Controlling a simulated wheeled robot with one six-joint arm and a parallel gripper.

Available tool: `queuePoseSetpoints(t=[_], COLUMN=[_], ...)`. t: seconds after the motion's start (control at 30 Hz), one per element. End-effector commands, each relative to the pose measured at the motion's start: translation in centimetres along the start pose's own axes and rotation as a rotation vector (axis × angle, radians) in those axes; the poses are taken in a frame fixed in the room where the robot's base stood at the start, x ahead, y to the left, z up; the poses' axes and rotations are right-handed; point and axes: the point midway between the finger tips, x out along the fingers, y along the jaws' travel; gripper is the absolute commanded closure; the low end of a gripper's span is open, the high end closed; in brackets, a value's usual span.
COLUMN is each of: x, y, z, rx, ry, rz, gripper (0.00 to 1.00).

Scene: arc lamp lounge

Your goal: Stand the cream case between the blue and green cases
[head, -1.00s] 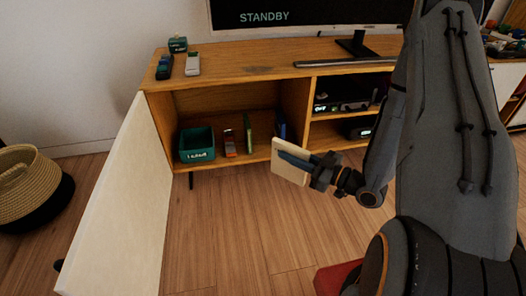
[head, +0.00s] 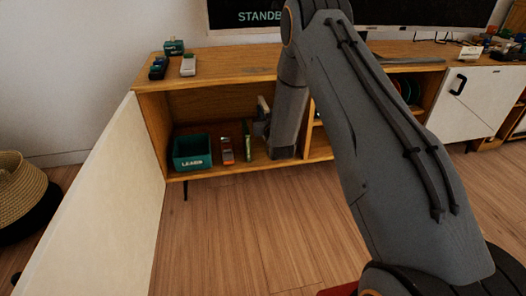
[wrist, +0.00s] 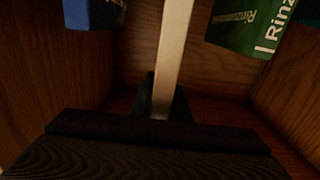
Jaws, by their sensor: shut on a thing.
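The cream case (wrist: 174,50) is upright, seen edge-on in the wrist view, between my gripper's (wrist: 165,102) dark fingers, which are shut on it. The blue case (wrist: 93,14) is to its left and the green case (wrist: 243,28) to its right, with a gap on each side. My arm hides the blue case there. I cannot tell whether the cream case touches the shelf.
A teal bin (head: 193,153) and a red-grey item (head: 227,150) stand left of the green case. The open cabinet door (head: 95,195) bounds the left side. The cabinet top (head: 225,68) is above my gripper. Clear floor (head: 220,230) lies in front.

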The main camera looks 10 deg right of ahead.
Motion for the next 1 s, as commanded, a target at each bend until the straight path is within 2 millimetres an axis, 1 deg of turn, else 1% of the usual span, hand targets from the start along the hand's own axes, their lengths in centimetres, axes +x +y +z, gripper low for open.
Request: queuePoseSetpoints(t=[0.13, 0.3, 0.53, 0.73, 0.83, 1.0], x=[0.3, 0.3, 0.2, 0.3, 0.2, 0.2], y=[-0.1, -0.1, -0.1, -0.1, -0.1, -0.1], z=[1.4, 4.3, 6.3, 9.5, 10.0, 9.8], rx=[-0.001, -0.001, -0.001, -0.002, -0.002, -0.002], ry=[-0.002, -0.002, -0.002, -0.001, 0.000, 0.000], rz=[0.010, 0.010, 0.009, 0.009, 0.009, 0.009], gripper=[1.00, 1.00, 1.00, 1.00, 1.00, 1.00])
